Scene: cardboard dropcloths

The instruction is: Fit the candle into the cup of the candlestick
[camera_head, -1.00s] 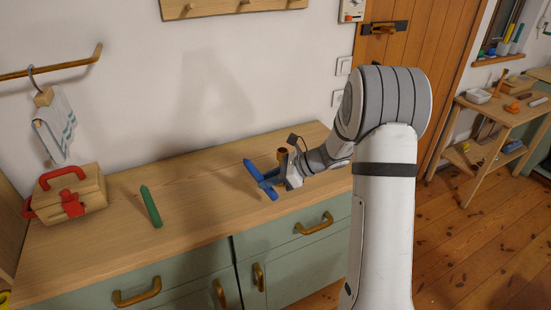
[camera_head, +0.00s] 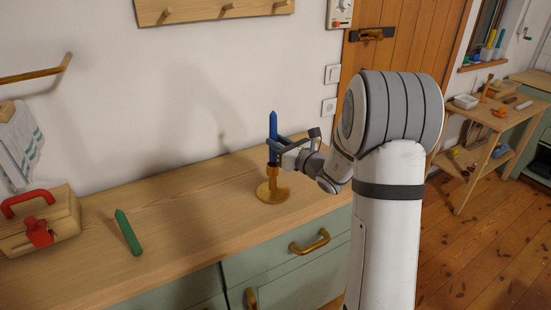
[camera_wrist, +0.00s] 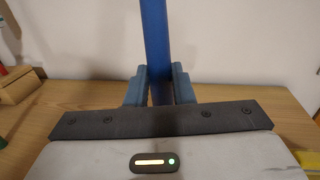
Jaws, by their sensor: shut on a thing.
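The blue candle (camera_head: 273,123) stands upright, with its pointed tip up. My gripper (camera_head: 271,150) is shut on it; in the wrist view the candle (camera_wrist: 154,40) runs up between the two blue fingers (camera_wrist: 159,88). The brass candlestick (camera_head: 272,192) stands on the counter, with its round base flat and its cup directly below the gripper. The candle's lower end is hidden by the fingers and cup, so I cannot tell whether it is inside the cup or just above it.
A green candle (camera_head: 128,232) lies on the wooden counter (camera_head: 190,215), left of the candlestick. A wooden box with red handle and clasp (camera_head: 50,228) sits further left. The wall is close behind. The counter between the green candle and the candlestick is clear.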

